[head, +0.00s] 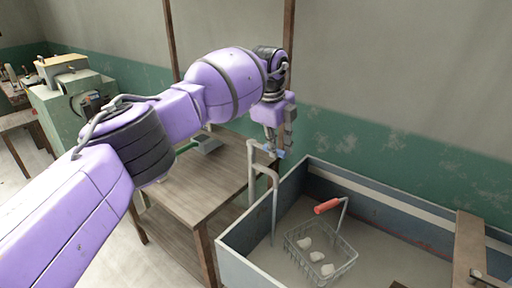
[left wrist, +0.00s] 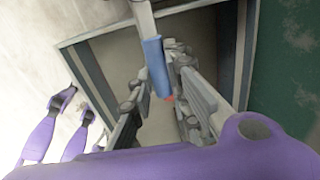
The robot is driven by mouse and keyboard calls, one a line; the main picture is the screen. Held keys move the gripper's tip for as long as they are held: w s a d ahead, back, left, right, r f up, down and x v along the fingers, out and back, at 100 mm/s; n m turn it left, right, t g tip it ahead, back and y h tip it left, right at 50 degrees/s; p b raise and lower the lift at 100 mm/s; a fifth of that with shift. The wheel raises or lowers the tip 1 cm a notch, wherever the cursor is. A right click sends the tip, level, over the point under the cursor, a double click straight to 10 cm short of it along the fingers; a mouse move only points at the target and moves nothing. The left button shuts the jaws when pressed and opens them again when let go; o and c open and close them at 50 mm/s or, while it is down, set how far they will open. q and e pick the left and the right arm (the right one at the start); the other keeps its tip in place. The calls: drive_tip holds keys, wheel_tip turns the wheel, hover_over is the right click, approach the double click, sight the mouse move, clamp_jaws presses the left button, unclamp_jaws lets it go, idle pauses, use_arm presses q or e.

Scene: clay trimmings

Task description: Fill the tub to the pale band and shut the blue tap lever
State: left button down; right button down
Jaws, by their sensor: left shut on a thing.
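The tub (head: 240,262) is a blue-grey open box at lower right, with a pale band (head: 400,211) along its inner wall. Its inside below the band is plain grey-brown; I cannot tell how high any water stands. A grey bent tap pipe (head: 274,205) rises at its left end. The blue tap lever (head: 280,154) is at the top of the pipe. My left gripper (head: 276,144) is shut on the lever from above. In the left wrist view the blue lever (left wrist: 157,68) lies between the fingers (left wrist: 163,92).
A wooden plank (head: 469,240) crosses the tub's right part. A wooden table (head: 190,190) stands left of the tub, and a green machine (head: 75,105) farther left.

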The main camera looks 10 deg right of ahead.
use_arm(q)
drive_tip(key=shift+w+r, duration=0.15)
drive_tip(key=shift+w, duration=0.05)
idle(0.4)
drive_tip(key=c, duration=1.6)
unclamp_jaws()
drive_tip(key=shift+d, duration=0.1)
drive_tip(key=shift+c, duration=0.2)
wheel_tip(320, 180, up, 12)
drive_tip(key=s+a, duration=0.1)
drive_tip(key=shift+s+a+f, duration=0.2)
drive_tip(key=shift+s+a, duration=0.15)
drive_tip(key=shift+s, duration=0.05)
